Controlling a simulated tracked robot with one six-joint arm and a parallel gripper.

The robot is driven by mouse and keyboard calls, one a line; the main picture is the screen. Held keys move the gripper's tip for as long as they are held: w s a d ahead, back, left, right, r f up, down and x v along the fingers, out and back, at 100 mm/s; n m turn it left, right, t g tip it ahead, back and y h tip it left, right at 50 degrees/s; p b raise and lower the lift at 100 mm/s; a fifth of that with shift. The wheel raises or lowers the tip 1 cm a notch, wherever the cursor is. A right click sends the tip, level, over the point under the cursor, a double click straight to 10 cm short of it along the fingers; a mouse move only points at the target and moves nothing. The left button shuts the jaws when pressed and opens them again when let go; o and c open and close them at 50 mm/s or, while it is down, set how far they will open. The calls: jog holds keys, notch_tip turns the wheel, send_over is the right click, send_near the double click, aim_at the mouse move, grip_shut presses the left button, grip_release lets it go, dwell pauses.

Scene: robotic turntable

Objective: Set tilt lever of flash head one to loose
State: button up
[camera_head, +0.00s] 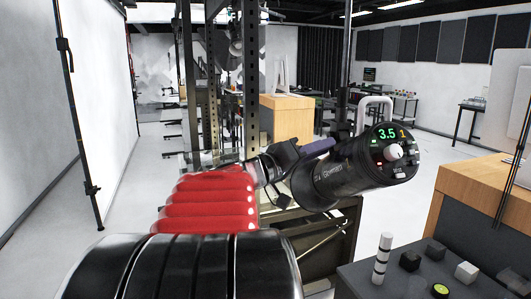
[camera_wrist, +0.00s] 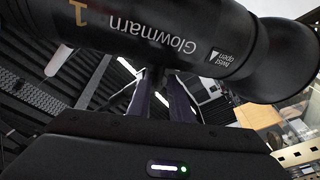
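Flash head one (camera_head: 345,177) is a black cylinder in the middle right of the head view. Its round end panel shows a green 3.5, a yellow 1 and a pale knob. In the wrist view its barrel (camera_wrist: 190,38) crosses the top, with an orange 1 and upside-down "Glowmarn" lettering. My gripper (camera_head: 316,148) is at the near left side of the head; its purplish fingers also show in the wrist view (camera_wrist: 162,82), reaching up behind the barrel. The barrel hides the fingertips. I cannot make out the tilt lever or whether the fingers touch it.
A dark metal rack (camera_head: 250,90) stands behind my red-sleeved arm. A dark table (camera_head: 400,285) at the lower right bears small blocks and a striped post (camera_head: 381,258). A wooden counter (camera_head: 470,190) is to the right. Pale floor is open beyond.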

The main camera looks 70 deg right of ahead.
jog(key=v, duration=1.3)
jog(key=shift+w+a+f, duration=0.2)
jog(key=shift+w+a, duration=0.05)
jog(key=shift+a, duration=0.05)
dwell(0.3)
jog(key=w+a+f+n+t+y, duration=0.5)
jog(key=w+a+f+n+t, duration=0.6)
jog(key=a+f, duration=0.8)
jog(key=w+a+f+n+t+y, duration=0.2)
jog(key=w+a+y, duration=0.1)
jog(key=a, duration=0.6)
jog(key=w+a+f+n+t+y, duration=0.1)
jog(key=w+a+n+t+y, duration=0.1)
jog(key=a, duration=0.7)
jog(key=w+a+f+n+t+y, duration=0.1)
jog(key=w+a+f+t+y, duration=0.1)
jog(key=a, duration=0.7)
jog(key=w+t+y, duration=0.1)
jog(key=w+y, duration=0.1)
jog(key=w, duration=0.1)
jog(key=shift+f+n, duration=0.35)
jog(key=shift+n, duration=0.05)
jog(key=shift+d, duration=0.15)
